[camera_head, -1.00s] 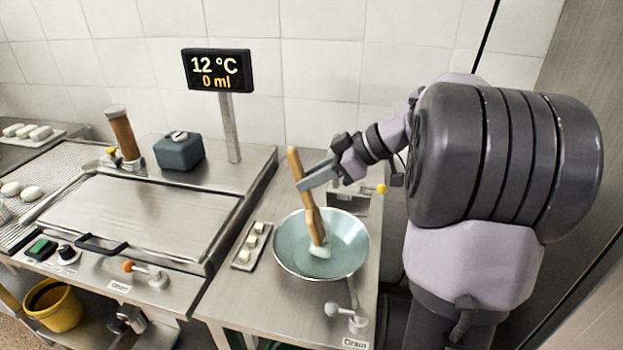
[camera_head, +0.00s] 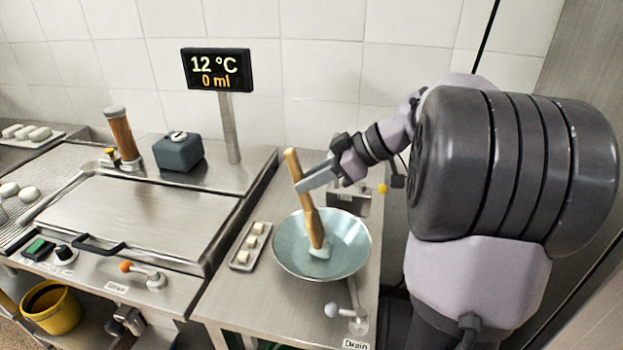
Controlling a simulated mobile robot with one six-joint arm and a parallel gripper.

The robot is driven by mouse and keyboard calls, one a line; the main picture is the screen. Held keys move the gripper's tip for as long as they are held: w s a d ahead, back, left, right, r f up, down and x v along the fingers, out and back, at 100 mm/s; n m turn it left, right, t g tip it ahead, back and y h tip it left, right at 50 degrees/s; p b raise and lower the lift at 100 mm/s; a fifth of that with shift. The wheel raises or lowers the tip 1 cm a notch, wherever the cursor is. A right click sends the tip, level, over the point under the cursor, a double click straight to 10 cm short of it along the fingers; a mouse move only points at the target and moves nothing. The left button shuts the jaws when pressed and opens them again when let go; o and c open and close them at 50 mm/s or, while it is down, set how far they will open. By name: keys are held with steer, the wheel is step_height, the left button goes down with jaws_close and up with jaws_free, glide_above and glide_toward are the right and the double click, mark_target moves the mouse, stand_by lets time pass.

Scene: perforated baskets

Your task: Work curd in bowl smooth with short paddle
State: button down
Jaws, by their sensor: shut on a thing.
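The bowl (camera_head: 348,252) is wide and pale blue-grey, standing on the steel counter right of centre. The short wooden paddle (camera_head: 311,222) stands in it, nearly upright and tilted with its top to the left. Its pale lower end (camera_head: 320,252) is low inside the bowl, close to the bottom. I cannot tell the curd apart from the paddle's pale end or the bowl's surface. My gripper (camera_head: 305,185) is shut on the upper part of the paddle's handle, above the bowl's far left rim.
A small tray (camera_head: 239,265) with several white pieces lies just left of the bowl. A lever tap (camera_head: 348,311) is at the bowl's front right. A lidded steel vat (camera_head: 140,220) fills the left.

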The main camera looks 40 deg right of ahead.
steer(key=shift+s+a+f, duration=0.1)
steer(key=shift+s, duration=0.05)
steer(key=shift+w+d+p, duration=0.3)
steer(key=shift+w+d, duration=0.05)
steer(key=shift+d, duration=0.05)
steer(key=shift+w+d+r, duration=0.2)
steer(key=shift+w+d, duration=0.1)
steer(key=shift+d, duration=0.05)
steer(key=shift+s+a+f, duration=0.15)
steer(key=shift+s+a, duration=0.45)
steer(key=shift+a, duration=0.15)
steer(key=shift+w+d, duration=0.65)
steer(key=shift+d, duration=0.1)
steer(key=shift+s+a+f+b, duration=0.1)
steer(key=shift+s+a+b, duration=0.2)
steer(key=shift+s+a, duration=0.4)
steer(key=shift+w+d+r+p, duration=0.2)
steer(key=shift+w+d+p, duration=0.3)
steer(key=shift+w+d, duration=0.35)
steer(key=shift+s+a+f+b, duration=0.2)
steer(key=shift+s+a+b, duration=0.25)
steer(key=shift+s+a, duration=0.3)
steer(key=shift+w, duration=0.1)
stand_by(2.4)
